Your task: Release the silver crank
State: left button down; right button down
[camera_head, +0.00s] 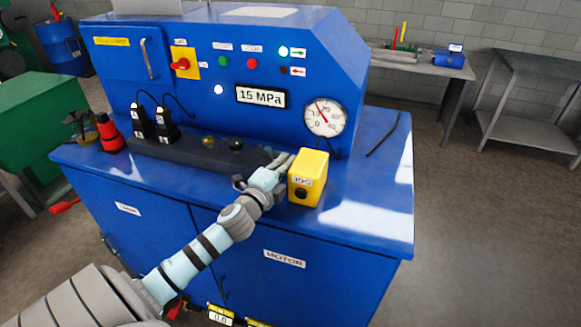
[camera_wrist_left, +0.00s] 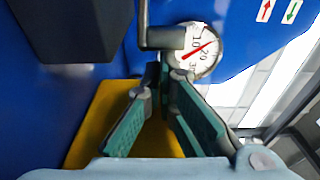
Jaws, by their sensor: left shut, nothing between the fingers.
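The silver crank (camera_wrist_left: 163,38) shows in the left wrist view as a grey bent bar, upright with a short sideways arm, in front of the gauge. My left gripper (camera_wrist_left: 166,76) has its green-padded fingers drawn together at the tips, with nothing between them. The crank's arm lies just beyond the fingertips; whether they touch it I cannot tell. In the head view my left gripper (camera_head: 276,166) is over the bench top, just left of the yellow box (camera_head: 310,178). There the crank is hard to tell from the fingers. My right gripper is not in view.
A dark block (camera_head: 190,150) with lever knobs stands left of my gripper. The blue console with the round gauge (camera_head: 326,118) rises behind. The right part of the blue bench top (camera_head: 375,205) is clear except for a thin black cable.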

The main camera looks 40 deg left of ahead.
pick_arm(q)
jog(key=shift+s+a+r, duration=0.1)
jog(key=shift+s+r, duration=0.1)
jog(key=shift+s, duration=0.1)
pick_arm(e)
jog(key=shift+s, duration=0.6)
pick_arm(q)
jog(key=shift+f, duration=0.1)
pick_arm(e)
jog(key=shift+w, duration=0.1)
